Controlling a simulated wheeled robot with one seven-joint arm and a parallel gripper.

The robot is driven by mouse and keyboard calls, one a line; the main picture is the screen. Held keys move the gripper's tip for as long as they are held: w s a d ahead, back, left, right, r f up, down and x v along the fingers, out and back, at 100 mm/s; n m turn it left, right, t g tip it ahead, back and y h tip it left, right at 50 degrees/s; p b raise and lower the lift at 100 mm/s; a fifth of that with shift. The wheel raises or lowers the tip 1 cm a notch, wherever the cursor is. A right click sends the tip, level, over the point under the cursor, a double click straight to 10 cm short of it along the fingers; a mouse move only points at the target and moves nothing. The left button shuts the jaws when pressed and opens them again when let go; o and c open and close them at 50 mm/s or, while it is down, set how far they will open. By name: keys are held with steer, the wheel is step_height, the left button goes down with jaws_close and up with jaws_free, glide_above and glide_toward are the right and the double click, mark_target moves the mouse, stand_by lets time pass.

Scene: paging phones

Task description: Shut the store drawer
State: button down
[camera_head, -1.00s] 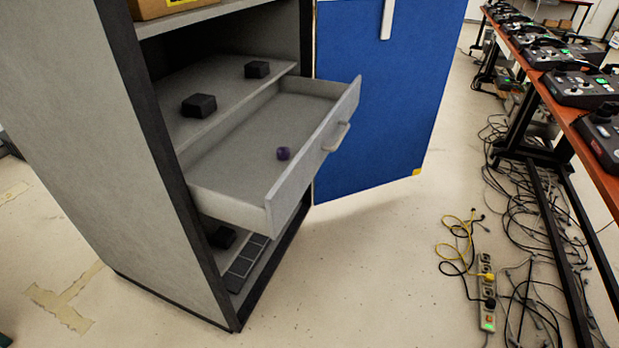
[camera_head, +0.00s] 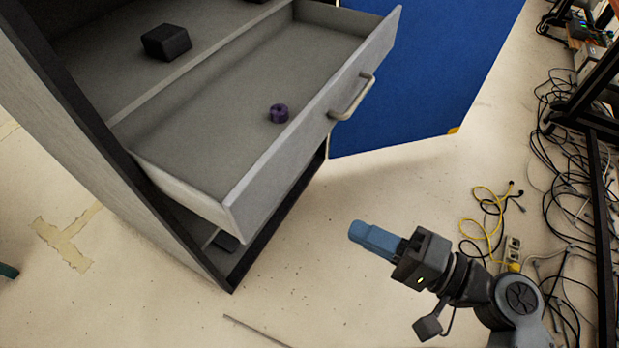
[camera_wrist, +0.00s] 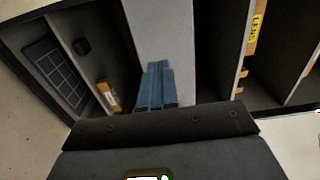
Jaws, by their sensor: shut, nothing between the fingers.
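The store drawer (camera_head: 300,150) is grey and stands pulled out of the cabinet, with a bar handle (camera_head: 352,97) on its front. A small purple ring-shaped thing (camera_head: 278,113) lies on the drawer floor. My gripper (camera_head: 357,233) has blue fingers, shut and empty, in front of the drawer, below and to the right of its handle in the head view. The fingers also show in the wrist view (camera_wrist: 156,84), pointing at a pale grey panel (camera_wrist: 161,30) that looks like the drawer front. I see a gap between fingers and drawer in the head view.
The blue cabinet door (camera_head: 430,80) stands open beside the drawer. A black block (camera_head: 166,42) sits on the shelf behind it. Cables and a power strip (camera_head: 513,253) lie on the floor at the right. The floor before the cabinet is mostly clear.

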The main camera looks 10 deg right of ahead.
mark_target(271, 188)
steer(key=p+x, duration=0.3)
steer(key=x, duration=1.1)
steer(key=b+x, duration=0.9)
steer(key=x, duration=1.8)
steer(key=shift+f, duration=0.1)
steer(key=shift+w+a+b, duration=0.3)
steer(key=shift+a+b, duration=0.1)
steer(key=shift+b, duration=0.05)
steer(key=shift+a+r, duration=0.1)
steer(key=shift+r, duration=0.2)
